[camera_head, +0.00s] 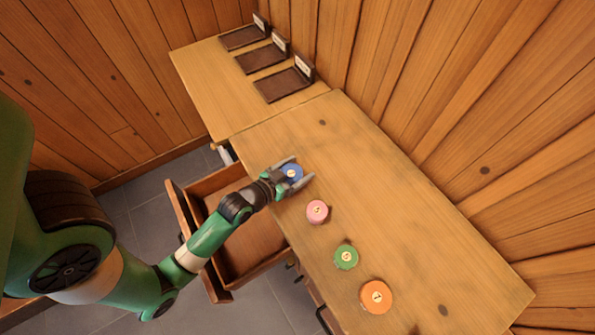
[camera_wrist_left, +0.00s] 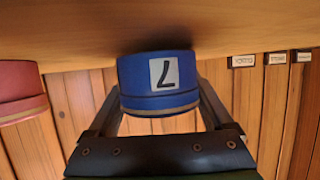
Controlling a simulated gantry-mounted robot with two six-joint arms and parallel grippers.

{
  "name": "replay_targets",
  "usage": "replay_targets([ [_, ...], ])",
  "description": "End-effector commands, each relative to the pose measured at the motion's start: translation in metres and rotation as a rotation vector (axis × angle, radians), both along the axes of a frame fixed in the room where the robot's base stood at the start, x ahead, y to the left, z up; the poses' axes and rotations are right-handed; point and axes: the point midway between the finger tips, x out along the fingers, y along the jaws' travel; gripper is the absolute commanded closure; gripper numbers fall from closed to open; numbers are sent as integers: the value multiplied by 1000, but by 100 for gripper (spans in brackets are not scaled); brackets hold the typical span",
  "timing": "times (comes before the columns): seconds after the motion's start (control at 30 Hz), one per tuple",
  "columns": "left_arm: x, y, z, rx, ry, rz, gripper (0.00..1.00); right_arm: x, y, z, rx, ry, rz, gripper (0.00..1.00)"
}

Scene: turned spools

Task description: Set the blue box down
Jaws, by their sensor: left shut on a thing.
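The blue box (camera_head: 292,173) is a round, short cylinder with a pale label on top, near the left edge of the wooden table (camera_head: 390,190). My left gripper (camera_head: 301,168) is shut on it, one finger on each side. In the left wrist view the blue box (camera_wrist_left: 140,80) shows a white tag with a dark mark and a tan band along one rim. It is close to the wooden surface, but I cannot tell whether it touches it. My right gripper is not in view.
Pink (camera_head: 317,211), green (camera_head: 346,257) and orange (camera_head: 376,296) round boxes stand in a row along the table's front side. An open drawer (camera_head: 225,285) juts out below my left arm. Three dark trays with labels (camera_head: 285,84) sit on the far table. The table's right part is clear.

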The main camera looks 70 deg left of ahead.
Motion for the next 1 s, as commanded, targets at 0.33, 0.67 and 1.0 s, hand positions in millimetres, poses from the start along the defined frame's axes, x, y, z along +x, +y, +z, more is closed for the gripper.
replay_targets([
  [0.33,0,0,-5,1,0,0,71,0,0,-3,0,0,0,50],
  [0.67,0,0,-5,1,0,0,0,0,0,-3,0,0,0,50],
  [1.0,-36,-18,13,-1,5,1,0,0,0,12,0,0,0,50],
])
